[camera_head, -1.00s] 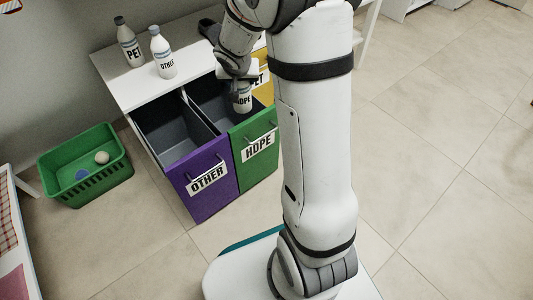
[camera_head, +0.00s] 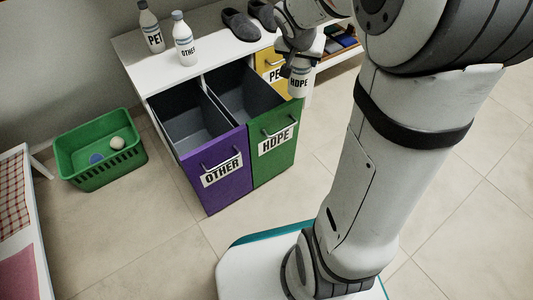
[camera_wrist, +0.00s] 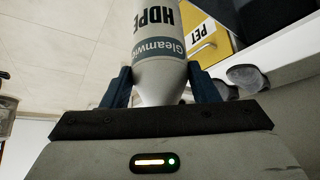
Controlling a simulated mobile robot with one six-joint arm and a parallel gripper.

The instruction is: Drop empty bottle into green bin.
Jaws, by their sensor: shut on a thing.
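The white bottle labelled HDPE (camera_head: 299,84) hangs neck-up in my gripper (camera_head: 300,62). In the wrist view my gripper (camera_wrist: 162,88) has its two dark fingers closed on either side of the bottle's tapered neck, and the bottle (camera_wrist: 158,50) fills the middle. The green bin (camera_head: 275,150), a pulled-out drawer with an HDPE label, stands with its top open. In the head view the bottle appears at the right of the green bin's opening, in front of the yellow bin. I cannot tell its exact height above the bins.
The purple OTHER bin (camera_head: 219,180) is open to the left of the green one. A yellow PET bin (camera_head: 270,62) is to its right. Two bottles, PET (camera_head: 151,32) and OTHER (camera_head: 184,45), and slippers (camera_head: 241,24) stand on the white top. A green basket (camera_head: 100,160) sits on the floor.

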